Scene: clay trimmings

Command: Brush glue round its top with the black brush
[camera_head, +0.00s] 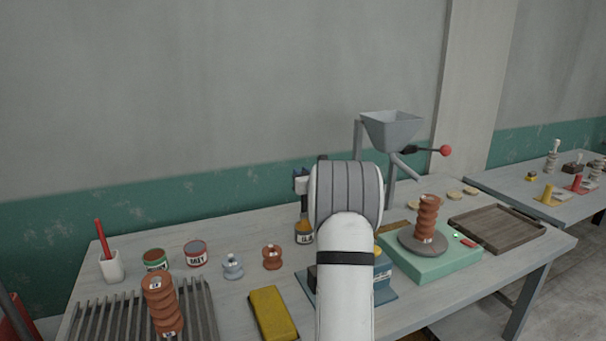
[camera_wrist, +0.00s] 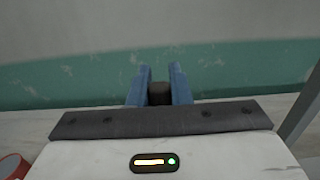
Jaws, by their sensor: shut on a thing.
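My gripper (camera_wrist: 153,92) shows in the wrist view as two blue fingers shut on a dark, blunt thing (camera_wrist: 159,93), which looks like the black brush's handle. In the head view my gripper (camera_head: 301,184) is partly hidden behind my wrist, just above the glue pot (camera_head: 304,236). The pot has a dark label and an amber body. The brush's bristles are hidden. A ribbed terracotta column (camera_head: 428,218) stands upright on a grey disc (camera_head: 408,243) on the green wheel base (camera_head: 430,262). Another ribbed column (camera_head: 162,303) stands on the slatted rack at the left.
A yellow block (camera_head: 273,314), paint tins (camera_head: 195,253), a grey spool (camera_head: 232,266) and a terracotta spool (camera_head: 272,257) lie left of my arm. A hopper machine (camera_head: 391,130) with a red-knobbed lever stands behind the wheel. A wooden tray (camera_head: 497,228) lies at the right.

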